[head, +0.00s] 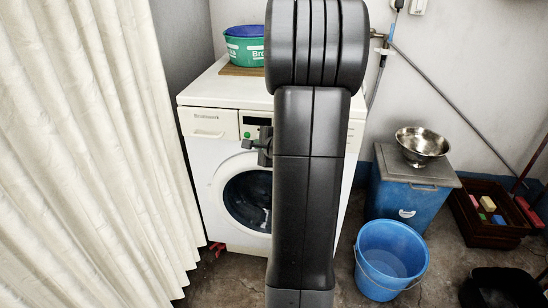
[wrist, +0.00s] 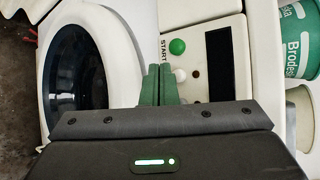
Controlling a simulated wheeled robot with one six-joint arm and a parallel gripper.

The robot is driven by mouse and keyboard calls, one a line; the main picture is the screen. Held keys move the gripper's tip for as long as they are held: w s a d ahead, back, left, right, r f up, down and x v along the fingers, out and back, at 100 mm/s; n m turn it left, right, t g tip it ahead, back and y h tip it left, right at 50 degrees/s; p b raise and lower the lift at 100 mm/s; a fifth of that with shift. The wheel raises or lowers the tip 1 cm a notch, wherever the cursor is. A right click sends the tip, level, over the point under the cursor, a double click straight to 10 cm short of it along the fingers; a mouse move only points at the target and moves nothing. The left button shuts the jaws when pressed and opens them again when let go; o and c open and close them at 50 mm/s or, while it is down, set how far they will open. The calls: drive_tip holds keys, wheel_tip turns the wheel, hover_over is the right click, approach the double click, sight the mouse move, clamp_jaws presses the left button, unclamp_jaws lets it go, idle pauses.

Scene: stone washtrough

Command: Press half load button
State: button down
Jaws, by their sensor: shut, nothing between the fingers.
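A white washing machine (head: 199,146) stands against the wall, with its round door (head: 247,200) facing me. My arm covers the right part of its front. In the wrist view the control panel (wrist: 214,22) carries a green button (wrist: 177,47) beside the word START, a white round button (wrist: 180,75), a small dark round one (wrist: 196,73) and a dark display (wrist: 220,62). No half load label is readable. My gripper (wrist: 159,70) is shut and empty, its green fingertips beside the white button; contact cannot be told. In the head view my gripper (head: 249,145) is at the panel's lower edge.
A green and blue tub (head: 246,50) sits on top of the machine. A blue bin (head: 400,199) with a metal bowl (head: 422,143) and a blue bucket (head: 390,260) stand to the right. A cream curtain (head: 90,150) hangs on the left.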

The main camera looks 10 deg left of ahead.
drive_tip(key=s+b, duration=0.1)
drive_tip(key=s, duration=0.3)
drive_tip(key=shift+s+b, duration=0.4)
